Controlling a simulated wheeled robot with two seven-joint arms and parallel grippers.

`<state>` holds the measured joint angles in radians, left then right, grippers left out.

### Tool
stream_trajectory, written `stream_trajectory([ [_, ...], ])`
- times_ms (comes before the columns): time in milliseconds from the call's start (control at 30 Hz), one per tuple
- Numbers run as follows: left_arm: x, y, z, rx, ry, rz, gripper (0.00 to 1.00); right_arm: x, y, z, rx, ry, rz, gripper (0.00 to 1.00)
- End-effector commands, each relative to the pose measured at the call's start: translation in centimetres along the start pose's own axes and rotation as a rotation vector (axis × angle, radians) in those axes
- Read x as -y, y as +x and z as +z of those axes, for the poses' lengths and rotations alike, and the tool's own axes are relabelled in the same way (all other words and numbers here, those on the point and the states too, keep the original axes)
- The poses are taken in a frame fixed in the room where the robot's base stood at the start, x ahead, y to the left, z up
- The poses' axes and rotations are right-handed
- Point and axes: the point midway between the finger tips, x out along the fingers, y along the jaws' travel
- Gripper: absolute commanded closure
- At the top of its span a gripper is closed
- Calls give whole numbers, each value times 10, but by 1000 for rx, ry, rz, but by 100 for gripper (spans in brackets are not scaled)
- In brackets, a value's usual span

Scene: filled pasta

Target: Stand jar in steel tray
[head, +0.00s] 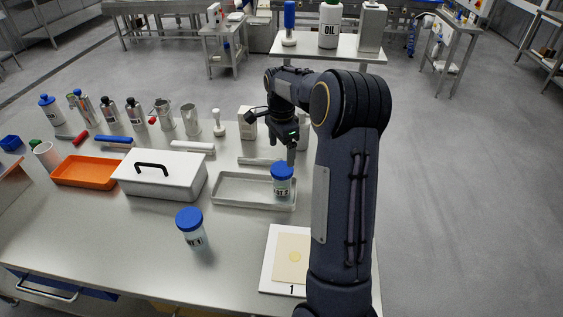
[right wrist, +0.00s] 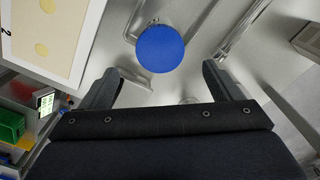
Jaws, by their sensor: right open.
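A clear jar with a blue lid and a printed label (head: 282,183) stands upright inside the right end of the shallow steel tray (head: 228,202). In the right wrist view its round blue lid (right wrist: 160,48) shows ahead of the fingers. My right gripper (head: 291,158) is just behind and above this jar. Its two fingers stand wide apart in the right wrist view (right wrist: 158,82), with nothing between them. A second blue-lidded jar (head: 190,229) stands on the bare table in front of the tray. My left gripper is not in view.
A white lidded box with a black handle (head: 186,178) stands left of the steel tray, and an orange tray (head: 66,179) beyond it. Several bottles and jugs line the back. A numbered white board (head: 269,268) lies at front right.

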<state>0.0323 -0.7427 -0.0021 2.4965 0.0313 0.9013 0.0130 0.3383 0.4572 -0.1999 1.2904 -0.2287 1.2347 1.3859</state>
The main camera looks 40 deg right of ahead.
Motion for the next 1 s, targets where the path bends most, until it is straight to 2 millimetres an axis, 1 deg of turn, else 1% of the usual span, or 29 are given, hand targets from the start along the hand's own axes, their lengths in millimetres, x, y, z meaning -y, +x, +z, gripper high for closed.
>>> stream_trajectory([
  [33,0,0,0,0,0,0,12,1,-8,0,-1,-1,-3,15],
  [167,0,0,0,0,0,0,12,0,-19,0,0,-3,-2,15],
  [233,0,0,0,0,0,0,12,-4,-25,4,8,-26,-10,15],
  [267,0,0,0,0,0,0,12,-7,-29,7,15,-45,-17,15],
  [367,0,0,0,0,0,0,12,-25,-46,24,51,-165,-61,15],
  [467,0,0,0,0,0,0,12,-56,-66,52,94,-358,-136,15],
  [533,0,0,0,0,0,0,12,-82,-78,74,119,-514,-197,15],
  [567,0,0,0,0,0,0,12,-94,-82,83,127,-579,-224,15],
  [600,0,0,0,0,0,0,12,-110,-87,95,134,-669,-261,15],
  [667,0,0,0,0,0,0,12,-135,-92,112,141,-800,-318,15],
  [700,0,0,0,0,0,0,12,-152,-93,124,139,-890,-357,15],
  [767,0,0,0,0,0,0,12,-178,-93,140,134,-1020,-414,15],
  [800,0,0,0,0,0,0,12,-195,-91,150,126,-1106,-450,15],
  [900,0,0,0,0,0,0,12,-234,-82,172,97,-1302,-536,15],
  [1000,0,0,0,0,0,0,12,-265,-69,188,61,-1457,-602,15],
])
